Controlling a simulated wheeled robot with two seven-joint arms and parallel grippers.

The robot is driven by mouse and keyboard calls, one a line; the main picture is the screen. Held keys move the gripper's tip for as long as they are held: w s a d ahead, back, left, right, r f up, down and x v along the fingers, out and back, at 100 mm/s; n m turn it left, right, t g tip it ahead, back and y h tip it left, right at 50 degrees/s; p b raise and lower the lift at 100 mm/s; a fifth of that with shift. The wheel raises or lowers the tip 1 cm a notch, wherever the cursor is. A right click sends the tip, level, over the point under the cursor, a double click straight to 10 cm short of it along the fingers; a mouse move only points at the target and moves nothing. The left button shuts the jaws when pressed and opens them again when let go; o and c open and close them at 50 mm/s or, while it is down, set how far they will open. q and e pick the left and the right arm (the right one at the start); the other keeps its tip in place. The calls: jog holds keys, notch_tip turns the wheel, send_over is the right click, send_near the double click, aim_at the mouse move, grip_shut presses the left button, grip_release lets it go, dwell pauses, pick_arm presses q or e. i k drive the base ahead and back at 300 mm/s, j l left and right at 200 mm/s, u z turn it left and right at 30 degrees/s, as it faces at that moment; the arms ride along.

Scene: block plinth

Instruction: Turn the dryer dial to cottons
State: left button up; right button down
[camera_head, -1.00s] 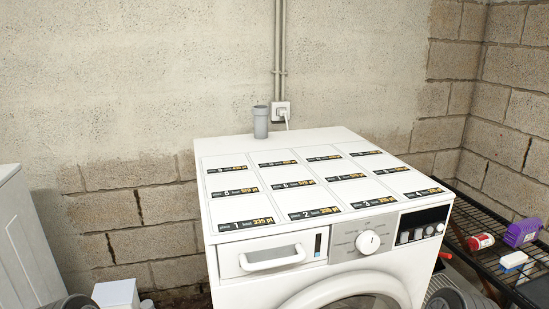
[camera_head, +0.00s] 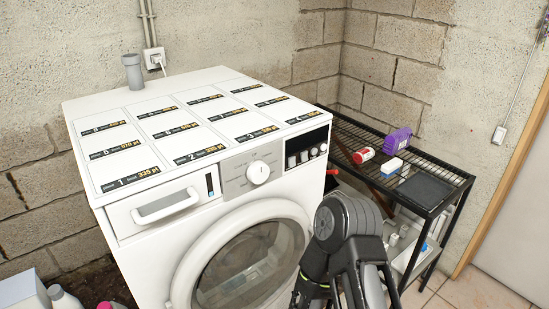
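A white front-loading dryer (camera_head: 150,232) stands left of centre, its top covered with labelled panels. Its round white dial (camera_head: 258,172) sits on a grey panel on the upper front, right of the drawer handle (camera_head: 166,206). The program words around the dial are too small to read. A black arm of mine rises from the bottom edge, right of the dryer door and below the dial, apart from the dial. Its gripper fingers cannot be made out. My other gripper does not show.
A black wire rack (camera_head: 438,172) stands right of the dryer, holding a red can (camera_head: 363,155), a purple container (camera_head: 397,141) and a sponge-like block (camera_head: 391,167). A grey pipe (camera_head: 132,72) stands behind the dryer. Bottles are at lower left. Tiled floor shows at lower right.

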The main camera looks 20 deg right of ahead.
aim_at(257, 172)
jog(key=k+l, duration=0.1)
jog(key=l, duration=1)
jog(key=k+l+z, duration=0.1)
jog(key=l, duration=1.05)
jog(key=k+l, duration=0.1)
jog(key=l, duration=1)
jog(key=k+z, duration=0.05)
